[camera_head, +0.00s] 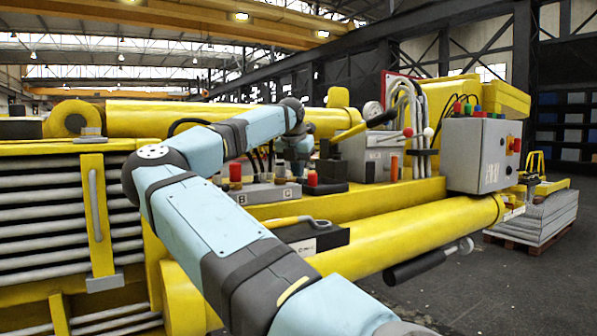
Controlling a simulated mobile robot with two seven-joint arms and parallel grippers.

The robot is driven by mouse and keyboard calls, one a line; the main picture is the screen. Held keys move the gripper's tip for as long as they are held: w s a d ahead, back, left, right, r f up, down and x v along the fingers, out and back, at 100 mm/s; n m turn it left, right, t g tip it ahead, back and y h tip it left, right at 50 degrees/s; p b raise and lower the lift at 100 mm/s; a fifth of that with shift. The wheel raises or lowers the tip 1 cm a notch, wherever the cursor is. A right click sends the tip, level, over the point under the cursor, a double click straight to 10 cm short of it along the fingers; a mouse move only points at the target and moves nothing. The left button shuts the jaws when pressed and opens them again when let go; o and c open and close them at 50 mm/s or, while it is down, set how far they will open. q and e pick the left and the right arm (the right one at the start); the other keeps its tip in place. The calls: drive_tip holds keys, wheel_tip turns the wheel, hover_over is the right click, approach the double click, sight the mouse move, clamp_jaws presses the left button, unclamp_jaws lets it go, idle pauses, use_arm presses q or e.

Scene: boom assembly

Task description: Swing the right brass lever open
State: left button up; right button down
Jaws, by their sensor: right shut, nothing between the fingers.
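My right arm (222,250) rises from the bottom right, bends at the left and reaches back over the machine. My right gripper (302,168) is small and far off, behind the block marked C, among dark parts; it is shut and empty. I cannot pick out the right brass lever with certainty. A yellow, brass-like handle (287,221) lies in front of the blocks, above a black and white box (312,240); the gripper is apart from it. Red knobs stand on the blocks marked B (236,172) and C (312,178). My left gripper is not in view.
A yellow cylinder (425,234) crosses in front. A grey control box (478,155) with coloured buttons stands at the right, past looped hoses (410,105) and a black-handled lever (382,118). A slatted radiator (45,220) fills the left.

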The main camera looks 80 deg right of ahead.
drive_tip(key=p+v, duration=0.4)
drive_tip(key=v, duration=0.4)
drive_tip(key=w+a+f+g+h, duration=0.1)
drive_tip(key=w+a+f+h, duration=0.1)
drive_tip(key=a+h, duration=0.5)
drive_tip(key=d+f+p, duration=0.1)
drive_tip(key=d+f, duration=0.1)
drive_tip(key=s+d+f+y+p, duration=0.1)
drive_tip(key=d+f, duration=0.1)
drive_tip(key=d, duration=0.1)
drive_tip(key=d+f+y, duration=0.1)
drive_tip(key=d+f, duration=0.2)
drive_tip(key=shift+s+d+p, duration=0.25)
drive_tip(key=shift+s+p, duration=0.15)
drive_tip(key=shift+d, duration=0.2)
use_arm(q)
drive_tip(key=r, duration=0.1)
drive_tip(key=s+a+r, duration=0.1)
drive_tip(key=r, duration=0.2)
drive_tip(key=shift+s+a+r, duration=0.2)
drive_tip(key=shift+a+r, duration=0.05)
